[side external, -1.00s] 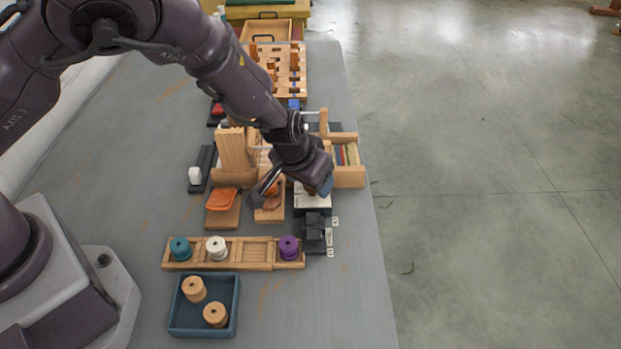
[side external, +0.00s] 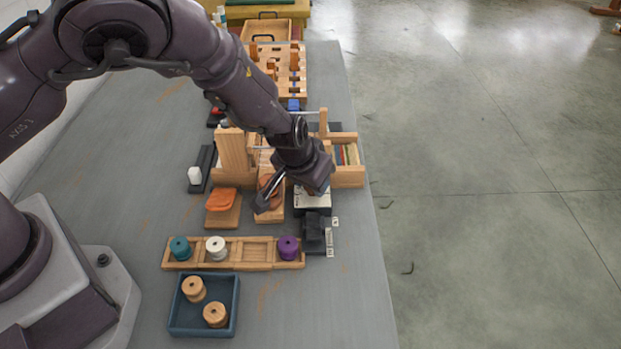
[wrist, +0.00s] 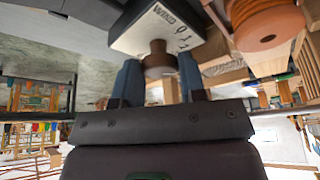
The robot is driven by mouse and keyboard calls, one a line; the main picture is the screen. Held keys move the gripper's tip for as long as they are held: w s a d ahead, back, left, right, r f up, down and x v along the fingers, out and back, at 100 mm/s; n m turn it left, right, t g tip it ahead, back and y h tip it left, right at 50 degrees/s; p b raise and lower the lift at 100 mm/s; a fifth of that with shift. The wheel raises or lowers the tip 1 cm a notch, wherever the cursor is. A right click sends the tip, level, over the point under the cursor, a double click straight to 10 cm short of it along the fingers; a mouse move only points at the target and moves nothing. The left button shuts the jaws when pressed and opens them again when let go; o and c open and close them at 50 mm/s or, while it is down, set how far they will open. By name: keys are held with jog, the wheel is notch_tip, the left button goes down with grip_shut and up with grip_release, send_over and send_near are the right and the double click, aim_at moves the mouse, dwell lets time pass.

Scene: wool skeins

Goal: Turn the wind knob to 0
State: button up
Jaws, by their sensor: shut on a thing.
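The wind knob (wrist: 158,58) is a brown cylinder on a pale panel (wrist: 135,36) marked "WIND" with "0" and more marks beside it. In the wrist view my gripper (wrist: 160,76) has its two blue fingers on either side of the knob, shut on it. Which mark the knob points to cannot be told. In the side view the pale wind box (side external: 312,203) stands near the table's right edge, with my gripper over it, hiding the knob.
An orange skein (side external: 221,199) on a wooden stand lies left of the box. A wooden rack (side external: 257,252) with teal, white and purple spools and a blue tray (side external: 204,330) with two wooden spools are in front. Wooden dividers (side external: 347,172) stand behind.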

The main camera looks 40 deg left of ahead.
jog(key=n+y, duration=0.1)
jog(key=n, duration=0.1)
jog(key=n+g+y, duration=0.1)
jog(key=n, duration=0.2)
jog(key=shift+d, duration=0.15)
jog(key=n+g, duration=0.1)
jog(key=n, duration=0.2)
jog(key=n+y, duration=0.1)
jog(key=n, duration=0.2)
jog(key=shift+w+d+g, duration=0.1)
jog(key=shift+w+g, duration=0.05)
jog(key=shift+g, duration=0.25)
jog(key=shift+n, duration=0.3)
jog(key=o, duration=0.9)
jog(key=shift+r, duration=0.15)
jog(key=v, duration=1.2)
jog(key=shift+d+r, duration=0.3)
jog(key=shift+d, duration=0.05)
